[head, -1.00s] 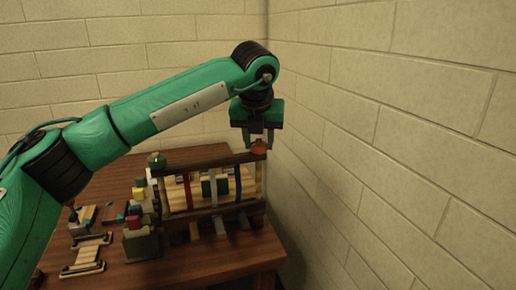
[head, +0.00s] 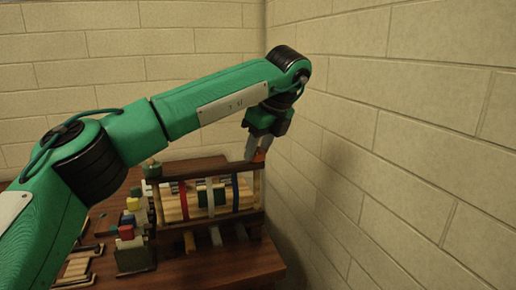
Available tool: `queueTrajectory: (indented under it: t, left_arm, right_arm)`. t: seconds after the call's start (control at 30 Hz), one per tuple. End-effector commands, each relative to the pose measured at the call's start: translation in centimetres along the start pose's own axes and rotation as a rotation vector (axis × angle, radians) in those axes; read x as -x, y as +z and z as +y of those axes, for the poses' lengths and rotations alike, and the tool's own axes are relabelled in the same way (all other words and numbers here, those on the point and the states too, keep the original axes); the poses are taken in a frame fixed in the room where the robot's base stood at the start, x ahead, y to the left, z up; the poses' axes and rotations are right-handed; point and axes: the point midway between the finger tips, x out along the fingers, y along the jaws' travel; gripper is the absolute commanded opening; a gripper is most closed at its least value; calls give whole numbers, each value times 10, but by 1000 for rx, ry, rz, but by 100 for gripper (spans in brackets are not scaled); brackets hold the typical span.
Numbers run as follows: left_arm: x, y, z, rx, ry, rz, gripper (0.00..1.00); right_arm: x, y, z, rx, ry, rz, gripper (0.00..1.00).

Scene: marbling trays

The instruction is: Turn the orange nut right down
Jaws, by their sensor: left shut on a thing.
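The orange nut (head: 259,156) sits at the top of the right post of a wooden frame (head: 210,222). My left gripper (head: 256,152) comes down on it from above, tilted, and its fingers are shut on the nut. The fingers hide part of the nut and the thread below it. A dark green nut (head: 152,170) sits on top of the left post. My right gripper is not in view.
The frame holds upright strips in red, blue and white and a green block. Small coloured blocks (head: 127,226) stand to its left on the brown table (head: 215,266). A block wall (head: 400,150) rises close to the right of the frame.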

Motion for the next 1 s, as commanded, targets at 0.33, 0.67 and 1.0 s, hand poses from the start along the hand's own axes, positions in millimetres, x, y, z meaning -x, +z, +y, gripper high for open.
queueTrajectory:
  t: [0.33, 0.67, 1.0]
  left_arm:
    - [3, 2, -2, 199, 78, -2, 15]
    - [2, 2, -2, 267, 105, -1, 15]
    - [2, 2, -2, 272, 107, -1, 15]
  right_arm:
    - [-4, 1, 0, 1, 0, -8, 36]
    - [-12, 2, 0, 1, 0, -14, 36]
    - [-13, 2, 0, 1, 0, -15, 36]
